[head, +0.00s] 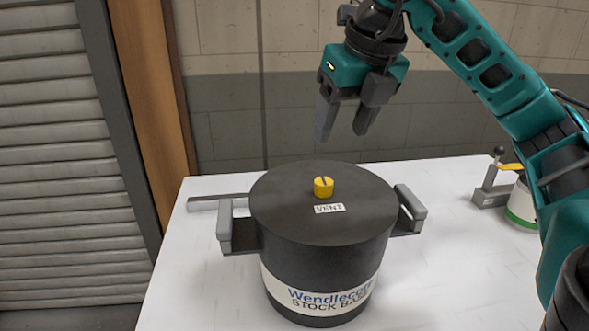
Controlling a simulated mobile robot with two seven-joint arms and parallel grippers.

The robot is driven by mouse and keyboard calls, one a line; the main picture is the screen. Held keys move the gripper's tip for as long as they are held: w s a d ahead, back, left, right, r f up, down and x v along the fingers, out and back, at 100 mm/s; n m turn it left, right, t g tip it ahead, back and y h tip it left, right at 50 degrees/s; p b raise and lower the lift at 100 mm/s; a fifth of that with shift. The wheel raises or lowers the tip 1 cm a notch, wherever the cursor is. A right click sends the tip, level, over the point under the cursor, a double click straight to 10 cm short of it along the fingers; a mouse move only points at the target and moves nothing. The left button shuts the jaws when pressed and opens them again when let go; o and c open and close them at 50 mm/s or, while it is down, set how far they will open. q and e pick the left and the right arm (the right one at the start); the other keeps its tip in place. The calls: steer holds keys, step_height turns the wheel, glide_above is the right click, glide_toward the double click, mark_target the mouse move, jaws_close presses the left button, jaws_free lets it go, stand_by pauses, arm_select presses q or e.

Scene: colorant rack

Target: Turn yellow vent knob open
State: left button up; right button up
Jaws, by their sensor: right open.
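A yellow vent knob (323,187) stands on the dark lid of a large pot (275,215). A dark line crosses the knob's top. A white label (329,208) reading "VENT" lies on the lid just in front of the knob. The pot has grey handles on both sides and a label reading "STOCK BA...", partly cut off from view. My right gripper (342,138) points down, open and empty, above the far part of the lid. It is apart from the knob. My left gripper is not in view.
The pot stands on a white table (451,220). A grey bar (203,203) lies behind the pot at the left. A grey lever device (491,188) and a white container with a green band (521,207) stand at the right. A block wall is behind.

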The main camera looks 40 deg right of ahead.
steer(key=b, duration=0.4)
glide_toward(324, 181)
steer(key=shift+x, duration=1.05)
steer(key=b+x, duration=0.2)
steer(key=x, duration=0.3)
steer(key=shift+f, duration=0.15)
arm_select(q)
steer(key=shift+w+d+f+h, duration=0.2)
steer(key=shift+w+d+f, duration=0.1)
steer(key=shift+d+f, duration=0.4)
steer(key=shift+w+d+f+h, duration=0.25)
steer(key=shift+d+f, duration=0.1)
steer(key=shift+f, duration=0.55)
arm_select(e)
steer(key=shift+w+f, duration=0.3)
steer(key=shift+f, duration=0.2)
steer(key=c, duration=1)
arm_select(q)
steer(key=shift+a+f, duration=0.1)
arm_select(e)
steer(key=shift+c, duration=0.2)
